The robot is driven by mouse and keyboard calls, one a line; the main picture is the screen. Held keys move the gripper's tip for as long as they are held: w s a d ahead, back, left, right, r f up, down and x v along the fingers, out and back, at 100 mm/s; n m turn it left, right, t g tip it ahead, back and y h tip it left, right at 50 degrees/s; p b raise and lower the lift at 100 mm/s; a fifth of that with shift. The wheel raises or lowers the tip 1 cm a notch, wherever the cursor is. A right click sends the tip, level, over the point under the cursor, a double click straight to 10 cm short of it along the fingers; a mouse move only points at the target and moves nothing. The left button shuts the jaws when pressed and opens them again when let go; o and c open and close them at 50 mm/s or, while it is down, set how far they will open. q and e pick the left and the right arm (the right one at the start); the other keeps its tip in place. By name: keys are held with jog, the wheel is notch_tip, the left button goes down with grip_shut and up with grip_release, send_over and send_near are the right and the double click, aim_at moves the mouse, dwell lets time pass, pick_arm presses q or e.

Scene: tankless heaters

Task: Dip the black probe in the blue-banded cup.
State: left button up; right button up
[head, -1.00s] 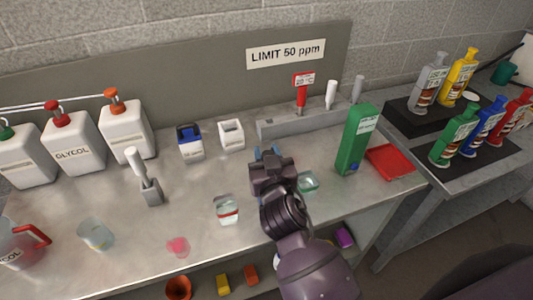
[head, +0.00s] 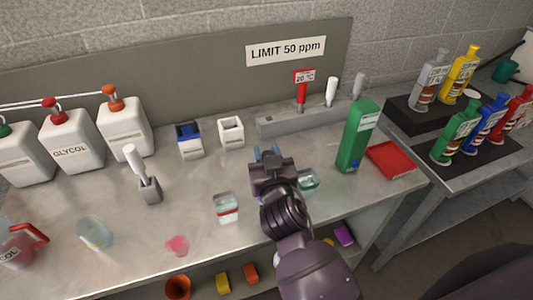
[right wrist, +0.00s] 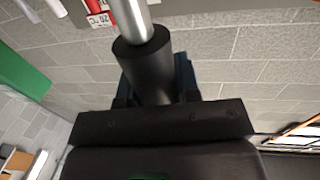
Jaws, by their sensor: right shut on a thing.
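My right gripper (head: 268,154) is over the middle of the bench, seen from behind. In the right wrist view it is shut on the black probe (right wrist: 148,68), a black cylinder with a shiny metal shaft rising toward the top of the picture. The probe is hidden behind the gripper in the head view. I cannot make out the blue-banded cup; the gripper and arm hide part of the bench. A red-banded cup (head: 226,208) stands left of my arm, and a green-banded cup (head: 307,180) just right of it. My left gripper is not in view.
A grey rack (head: 285,123) holds a red probe (head: 301,95) and lighter probes behind the gripper. A green bottle (head: 355,140) and a red tray (head: 390,160) stand to the right. A grey holder (head: 150,190) and a clear beaker (head: 94,233) are at left.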

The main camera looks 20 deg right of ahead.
jog(key=shift+f, duration=0.3)
dwell(0.8)
dwell(0.9)
jog(key=shift+r+p, duration=0.5)
jog(key=shift+r, duration=0.45)
notch_tip(320, 180, up, 8)
jog(key=p, duration=0.7)
jog(key=shift+r, duration=0.1)
dwell(0.5)
